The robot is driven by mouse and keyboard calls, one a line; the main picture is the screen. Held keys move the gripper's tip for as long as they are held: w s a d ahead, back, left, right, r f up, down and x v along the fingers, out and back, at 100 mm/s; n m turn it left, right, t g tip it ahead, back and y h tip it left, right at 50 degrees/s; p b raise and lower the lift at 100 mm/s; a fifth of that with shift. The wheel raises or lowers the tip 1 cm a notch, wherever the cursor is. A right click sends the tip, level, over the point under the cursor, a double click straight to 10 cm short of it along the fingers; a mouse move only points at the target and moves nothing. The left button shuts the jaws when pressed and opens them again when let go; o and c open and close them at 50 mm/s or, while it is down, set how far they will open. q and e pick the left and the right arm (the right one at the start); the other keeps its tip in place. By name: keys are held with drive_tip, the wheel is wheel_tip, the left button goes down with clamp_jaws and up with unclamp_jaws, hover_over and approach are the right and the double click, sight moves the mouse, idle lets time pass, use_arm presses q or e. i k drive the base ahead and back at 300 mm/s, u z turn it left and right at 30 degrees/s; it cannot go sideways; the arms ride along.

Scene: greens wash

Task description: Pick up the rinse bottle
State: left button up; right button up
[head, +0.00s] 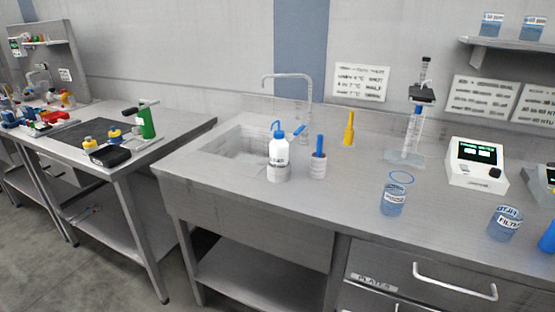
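The rinse bottle (279,150) is white with a blue bent spout and a label. It stands upright in a grey-white holder (278,173) on the steel counter, just right of the sink basin. Its lower part is hidden by the holder. Neither of my grippers is in the head view.
A small cup with a blue-handled tool (318,163) stands close to the bottle's right. A blue beaker (392,200) stands further right. The counter's front strip is clear.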

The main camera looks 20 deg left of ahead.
sight(279, 147)
drive_tip(key=z, duration=0.2)
drive_tip(key=k, duration=0.3)
drive_tip(key=u, duration=1.1)
drive_tip(key=i, duration=1.25)
drive_tip(key=u, duration=0.25)
